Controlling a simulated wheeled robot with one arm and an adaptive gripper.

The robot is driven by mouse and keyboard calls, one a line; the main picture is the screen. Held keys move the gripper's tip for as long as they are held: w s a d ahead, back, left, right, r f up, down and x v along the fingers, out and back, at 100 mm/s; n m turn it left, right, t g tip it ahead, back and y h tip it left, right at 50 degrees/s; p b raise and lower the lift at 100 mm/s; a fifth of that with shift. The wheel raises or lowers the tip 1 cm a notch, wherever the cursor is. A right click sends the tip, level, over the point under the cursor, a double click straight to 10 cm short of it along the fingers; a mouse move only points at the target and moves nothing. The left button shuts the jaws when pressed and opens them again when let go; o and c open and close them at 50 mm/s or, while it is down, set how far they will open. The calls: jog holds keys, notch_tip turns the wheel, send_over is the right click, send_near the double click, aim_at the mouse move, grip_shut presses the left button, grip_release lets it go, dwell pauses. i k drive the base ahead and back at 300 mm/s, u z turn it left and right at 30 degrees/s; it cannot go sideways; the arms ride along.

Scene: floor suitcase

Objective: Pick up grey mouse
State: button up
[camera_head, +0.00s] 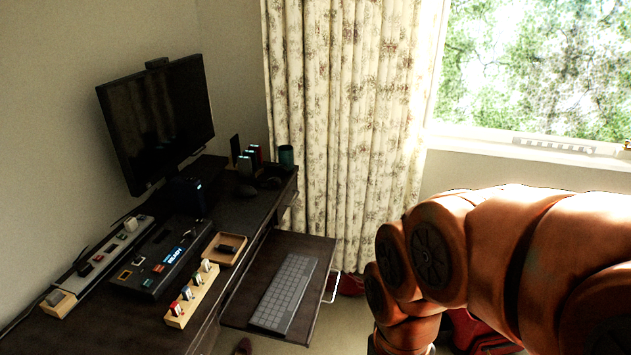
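A small dark rounded shape that looks like the mouse (247,190) lies on the dark desk (236,212), towards its far right corner. Its colour reads as dark grey to black in the shade. Another dark object (270,182) sits just to its right, too dim to make out. My orange arm fills the lower right of the picture, well apart from the desk. My gripper is not in view.
A monitor (158,120) stands at the back of the desk. A control box (162,258), a wooden tray (225,249) and a rack (193,293) crowd the near part. A keyboard (284,292) lies on the pulled-out shelf (310,247). A teal cup (286,156) stands near the curtain (335,110).

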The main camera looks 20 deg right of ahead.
aim_at(243, 191)
jog(key=z, duration=0.45)
jog(key=i, duration=1.2)
jog(key=u, duration=1.85)
